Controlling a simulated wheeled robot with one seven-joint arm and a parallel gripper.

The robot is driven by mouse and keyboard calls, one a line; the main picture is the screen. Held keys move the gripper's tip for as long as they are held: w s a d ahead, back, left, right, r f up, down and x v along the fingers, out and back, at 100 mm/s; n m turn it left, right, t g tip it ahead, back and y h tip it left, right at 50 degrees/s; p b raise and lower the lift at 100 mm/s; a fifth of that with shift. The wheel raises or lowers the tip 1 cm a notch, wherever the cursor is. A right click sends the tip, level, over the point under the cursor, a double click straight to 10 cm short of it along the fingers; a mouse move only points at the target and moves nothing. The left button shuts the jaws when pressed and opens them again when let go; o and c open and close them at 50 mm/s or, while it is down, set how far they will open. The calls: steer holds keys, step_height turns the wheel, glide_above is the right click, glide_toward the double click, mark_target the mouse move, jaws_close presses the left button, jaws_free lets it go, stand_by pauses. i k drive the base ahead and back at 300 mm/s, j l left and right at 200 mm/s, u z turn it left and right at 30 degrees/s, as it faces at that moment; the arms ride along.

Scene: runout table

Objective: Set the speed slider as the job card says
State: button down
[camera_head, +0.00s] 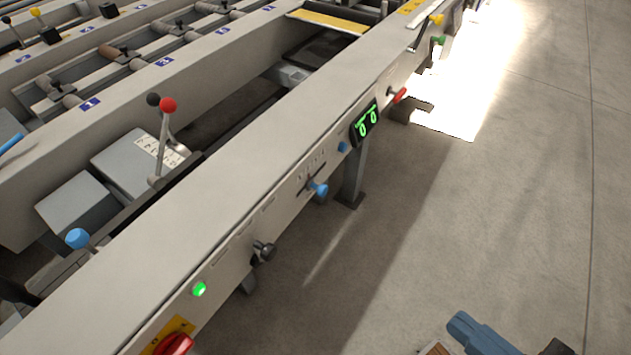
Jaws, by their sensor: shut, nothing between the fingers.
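A blue slider knob (318,189) sticks out from a short dark slot with small scale marks on the side panel of the near beam. The marks are too small to read. I cannot tell which object, if any, is the job card. A white card-like plate (158,150) with small unreadable print lies on a grey box behind the red-knobbed lever. Blue-grey and dark parts that seem to be of my arm show at the bottom right edge. I cannot make out my gripper's fingertips, and nothing of mine touches the knob.
A black display (365,123) shows green digits. The panel also has a black knob (264,251), green lamp (199,289), red switch (174,345) and red handle (400,95). A support leg (353,175) stands below. The floor at right is clear.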

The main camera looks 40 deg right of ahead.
mark_target(322, 189)
steer(key=l+z, duration=0.1)
steer(key=l, duration=0.35)
steer(key=i+l+z, duration=0.15)
steer(key=l, duration=0.3)
steer(key=l+z, duration=0.1)
steer(key=l, duration=0.35)
steer(key=i+l+z, duration=0.15)
steer(key=l, duration=0.3)
steer(key=l+z, duration=0.1)
steer(key=l, duration=0.35)
steer(key=i+l+z, duration=0.1)
steer(key=l, duration=0.3)
steer(key=i+l+z, duration=0.15)
steer(key=l, duration=0.3)
steer(key=u, duration=2.05)
steer(key=i+l+u, duration=0.1)
steer(key=u, duration=0.2)
steer(key=i+l+u, duration=0.3)
steer(key=i+j, duration=0.05)
steer(key=j, duration=0.05)
